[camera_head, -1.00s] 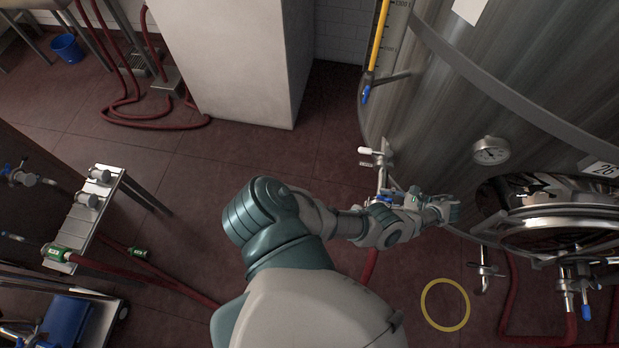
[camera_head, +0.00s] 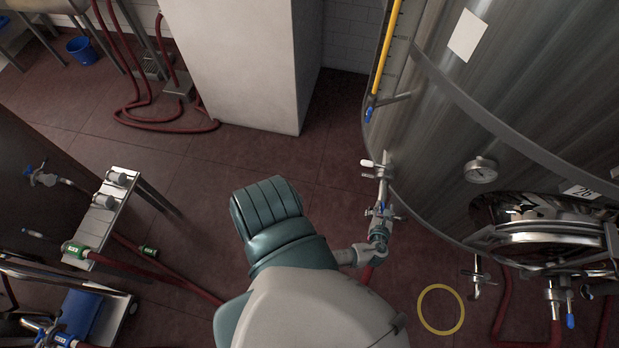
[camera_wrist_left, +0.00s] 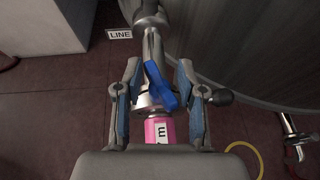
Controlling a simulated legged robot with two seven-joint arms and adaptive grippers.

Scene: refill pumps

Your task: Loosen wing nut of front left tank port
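The front left tank port (camera_head: 383,172) is a metal pipe fitting hanging from the tank's lower left edge, with a white-tipped handle. A blue winged piece (camera_wrist_left: 160,88) sits on the pipe fitting in the left wrist view; I cannot tell whether it is the wing nut or a valve handle. Below it is a pink hose end (camera_wrist_left: 158,131) with a partly hidden label. My left gripper (camera_wrist_left: 158,76) is open, with one blue-padded finger on each side of the blue piece and visible gaps. It shows small and partly hidden in the head view (camera_head: 379,236). My right gripper is not in view.
The large steel tank (camera_head: 450,125) fills the right side, with a gauge (camera_head: 481,170) and a round hatch (camera_head: 545,238). Another port (camera_head: 477,275) hangs to the right. A yellow ring (camera_head: 441,309) shows over the floor. A white pillar (camera_head: 245,65) stands behind.

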